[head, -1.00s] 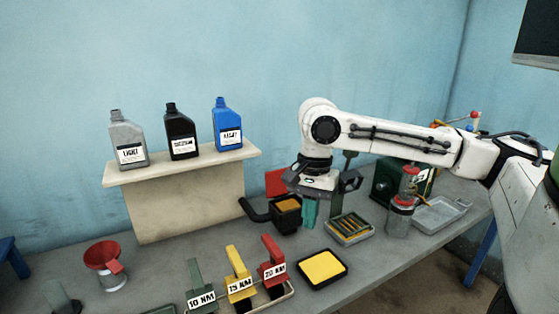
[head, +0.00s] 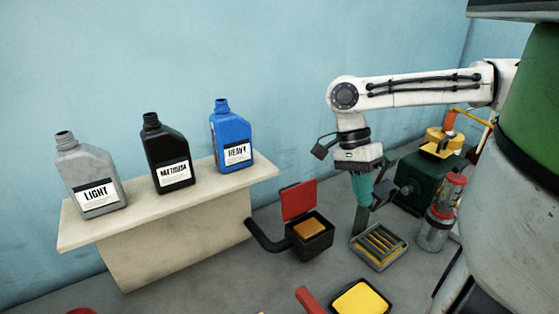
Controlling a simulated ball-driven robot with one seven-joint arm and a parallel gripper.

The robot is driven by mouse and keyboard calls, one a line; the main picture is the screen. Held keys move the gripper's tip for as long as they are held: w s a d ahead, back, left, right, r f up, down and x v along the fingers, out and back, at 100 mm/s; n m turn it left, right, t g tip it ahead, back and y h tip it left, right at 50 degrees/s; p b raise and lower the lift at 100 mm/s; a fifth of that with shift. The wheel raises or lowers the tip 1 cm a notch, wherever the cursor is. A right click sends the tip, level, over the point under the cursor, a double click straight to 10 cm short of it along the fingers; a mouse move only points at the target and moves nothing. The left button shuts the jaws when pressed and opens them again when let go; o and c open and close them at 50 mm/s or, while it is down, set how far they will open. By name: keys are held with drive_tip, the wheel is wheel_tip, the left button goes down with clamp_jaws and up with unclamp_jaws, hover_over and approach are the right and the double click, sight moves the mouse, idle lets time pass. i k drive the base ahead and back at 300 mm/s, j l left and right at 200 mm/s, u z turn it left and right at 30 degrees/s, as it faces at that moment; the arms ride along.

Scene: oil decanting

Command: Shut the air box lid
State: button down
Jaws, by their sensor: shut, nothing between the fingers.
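The air box (head: 312,248) is a small black open box with an orange-yellow block inside, standing on the grey bench. Its red lid (head: 299,200) stands raised at the back of the box, so the box is open. A black curved pipe (head: 265,237) runs from its left side. My gripper (head: 362,202) points down to the right of the box, apart from the lid, with its green fingers shut and empty. The fingertips are above the left back part of a tray with yellow strips (head: 398,255).
A pale shelf (head: 190,247) on the left carries grey (head: 92,172), black (head: 166,150) and blue (head: 231,138) oil bottles. A dark green machine (head: 420,183) and a red-topped jar (head: 435,230) stand right of my gripper. A yellow-centred black tray (head: 362,298) lies in front.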

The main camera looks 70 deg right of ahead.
sight(299, 198)
drive_tip(key=i+l, duration=0.7)
drive_tip(key=l, duration=0.2)
